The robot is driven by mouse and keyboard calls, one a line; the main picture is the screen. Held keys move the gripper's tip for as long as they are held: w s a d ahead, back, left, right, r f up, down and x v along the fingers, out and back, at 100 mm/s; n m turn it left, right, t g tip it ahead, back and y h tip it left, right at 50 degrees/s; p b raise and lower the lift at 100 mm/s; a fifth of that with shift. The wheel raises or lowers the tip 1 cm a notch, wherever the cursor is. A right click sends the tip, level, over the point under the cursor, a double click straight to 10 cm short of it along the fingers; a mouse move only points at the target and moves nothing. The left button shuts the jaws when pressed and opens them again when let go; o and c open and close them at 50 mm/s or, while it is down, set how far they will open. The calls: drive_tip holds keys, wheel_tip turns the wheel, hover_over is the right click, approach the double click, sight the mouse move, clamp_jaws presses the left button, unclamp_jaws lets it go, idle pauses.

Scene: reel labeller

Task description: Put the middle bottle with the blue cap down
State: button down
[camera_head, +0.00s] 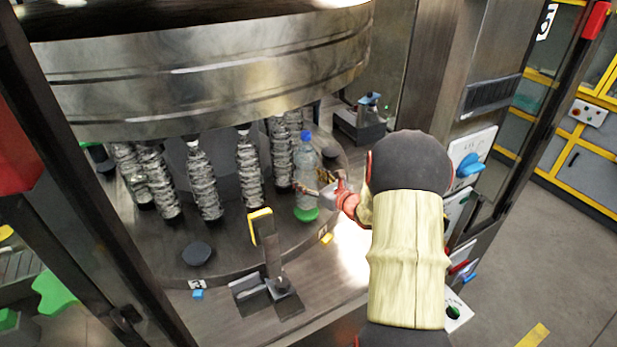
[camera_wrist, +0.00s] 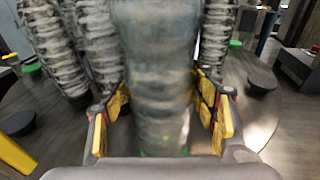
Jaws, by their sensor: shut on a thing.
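The bottle with the blue cap (camera_head: 306,172) is clear and stands upright at the right of the round platform, with a green base low on it. My gripper (camera_head: 318,190) reaches in from the right and is shut around its lower body. In the wrist view the bottle (camera_wrist: 158,75) fills the middle, between the yellow-padded fingers of my gripper (camera_wrist: 162,108). Its cap is out of the wrist view. A little green shows at its bottom there. I cannot tell whether its base touches the surface below.
Several ribbed, wrapped columns (camera_head: 203,180) stand on the round platform (camera_head: 225,250) left of and behind the bottle. A large metal drum (camera_head: 210,75) hangs above. A post with a yellow top (camera_head: 265,240) stands in front. A dark disc (camera_head: 197,253) lies front left.

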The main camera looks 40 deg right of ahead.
drive_tip(key=shift+w+d+f, duration=0.1)
drive_tip(key=shift+w+f, duration=0.1)
drive_tip(key=shift+w, duration=0.05)
drive_tip(key=shift+d+f, duration=0.1)
drive_tip(key=shift+f, duration=1.4)
drive_tip(key=shift+f, duration=0.15)
drive_tip(key=c, duration=0.6)
unclamp_jaws()
drive_tip(key=shift+f, duration=0.1)
drive_tip(key=shift+c, duration=0.2)
